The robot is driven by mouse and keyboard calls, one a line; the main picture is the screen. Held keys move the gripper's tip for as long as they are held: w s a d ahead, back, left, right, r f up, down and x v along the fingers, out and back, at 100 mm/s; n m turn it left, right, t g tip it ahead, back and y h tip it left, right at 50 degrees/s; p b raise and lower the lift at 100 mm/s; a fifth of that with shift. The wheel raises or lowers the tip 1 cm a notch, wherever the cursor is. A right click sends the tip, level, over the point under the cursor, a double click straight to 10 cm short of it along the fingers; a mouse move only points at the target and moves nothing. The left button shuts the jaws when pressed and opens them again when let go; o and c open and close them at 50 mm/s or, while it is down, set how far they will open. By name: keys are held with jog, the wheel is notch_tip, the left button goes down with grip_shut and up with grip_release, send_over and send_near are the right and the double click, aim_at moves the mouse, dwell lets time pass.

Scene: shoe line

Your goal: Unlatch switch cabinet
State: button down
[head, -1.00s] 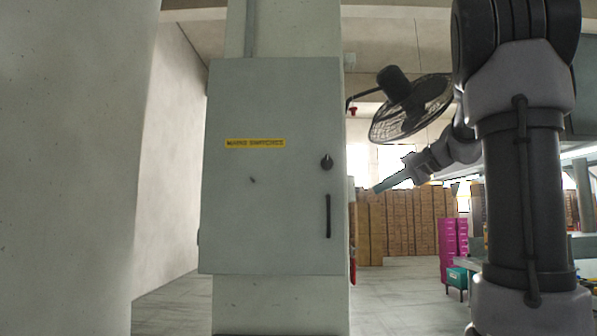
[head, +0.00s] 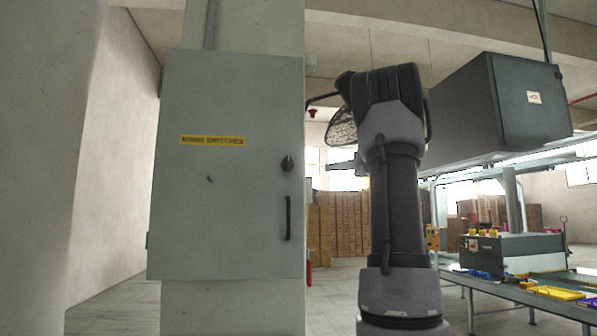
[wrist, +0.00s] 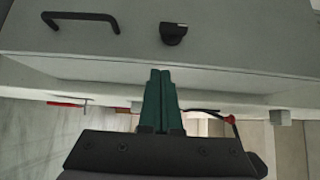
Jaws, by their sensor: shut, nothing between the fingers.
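The grey switch cabinet (head: 225,230) is mounted on a pillar, its door shut, with a yellow label (head: 212,141). A dark knob latch (head: 287,163) sits near the door's right edge, above a black bar handle (head: 288,218). The wrist view shows the knob (wrist: 173,33) and the handle (wrist: 82,20) on the cabinet face. My gripper (wrist: 160,73) has its green fingers together and empty, pointing toward the cabinet's edge, apart from the knob. In the head view my arm hides most of it; a part shows right of the cabinet.
A pale column (head: 40,170) stands at the left. A dark box unit (head: 465,105) and a bench with a machine (head: 515,252) are at the right. A fan (head: 342,125) is partly hidden behind my arm. Stacked brown boxes (head: 340,225) stand farther back.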

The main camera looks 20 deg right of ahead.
aim_at(290, 165)
jog(key=shift+s+a+x, duration=0.2)
jog(key=shift+a+x, duration=0.2)
jog(key=shift+x, duration=1.55)
jog(key=shift+s+a+x, duration=0.25)
jog(key=shift+a+x, duration=0.15)
jog(key=shift+x, duration=1.6)
jog(key=shift+s+a+x, duration=0.2)
jog(key=shift+a+x, duration=0.2)
jog(key=shift+x, duration=1.55)
